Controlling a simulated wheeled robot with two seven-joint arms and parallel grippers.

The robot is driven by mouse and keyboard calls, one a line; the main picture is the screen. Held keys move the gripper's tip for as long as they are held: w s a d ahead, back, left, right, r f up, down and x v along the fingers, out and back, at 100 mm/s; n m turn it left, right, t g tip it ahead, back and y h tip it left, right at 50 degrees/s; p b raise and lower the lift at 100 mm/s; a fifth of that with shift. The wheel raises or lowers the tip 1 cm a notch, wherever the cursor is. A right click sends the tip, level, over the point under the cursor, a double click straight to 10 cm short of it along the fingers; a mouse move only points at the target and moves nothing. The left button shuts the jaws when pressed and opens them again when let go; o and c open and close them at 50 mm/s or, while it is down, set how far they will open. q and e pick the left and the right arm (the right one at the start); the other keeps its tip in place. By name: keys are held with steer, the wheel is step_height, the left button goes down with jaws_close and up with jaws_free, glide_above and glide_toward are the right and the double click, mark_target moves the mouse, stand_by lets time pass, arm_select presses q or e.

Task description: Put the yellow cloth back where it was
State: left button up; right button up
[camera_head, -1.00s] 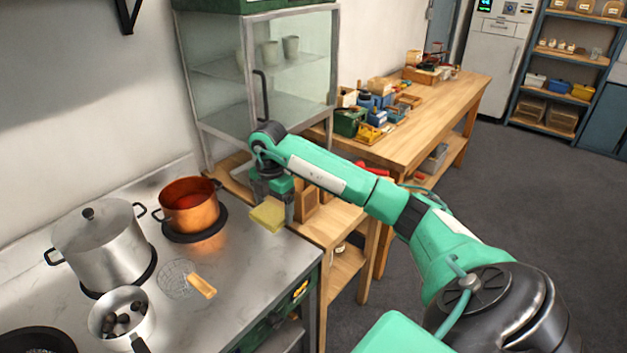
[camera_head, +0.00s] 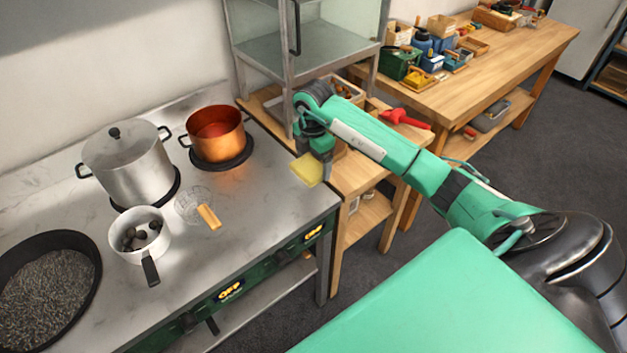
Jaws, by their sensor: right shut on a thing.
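The yellow cloth (camera_head: 307,170) is a small folded square at the tip of my right gripper (camera_head: 318,158), over the right end of the steel stove top. My right gripper is shut on the cloth. The fingertips are largely hidden by the gripper body and the cloth. I cannot tell whether the cloth touches the surface below it. My left gripper is not in view.
The stove top (camera_head: 262,205) holds a copper pot (camera_head: 217,140), a steel pot (camera_head: 130,172), a small pan with chestnuts (camera_head: 140,250), a wooden-handled skimmer (camera_head: 208,215) and a dark pan (camera_head: 45,300). A glass cabinet (camera_head: 320,50) stands behind. A wooden bench (camera_head: 470,85) is at right.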

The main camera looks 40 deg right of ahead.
mark_target(313, 164)
step_height(313, 164, down, 5)
steer(key=shift+r+p, duration=0.1)
steer(key=shift+p, duration=0.3)
step_height(313, 164, down, 4)
steer(key=shift+f+p, duration=0.1)
steer(key=shift+p, duration=0.4)
steer(key=shift+f, duration=0.2)
steer(key=o, duration=0.8)
steer(key=shift+c, duration=0.2)
steer(key=shift+r, duration=0.2)
steer(key=shift+r+b, duration=0.3)
steer(key=shift+r, duration=0.05)
step_height(313, 164, up, 11)
steer(key=b, duration=0.3)
steer(key=shift+r, duration=0.15)
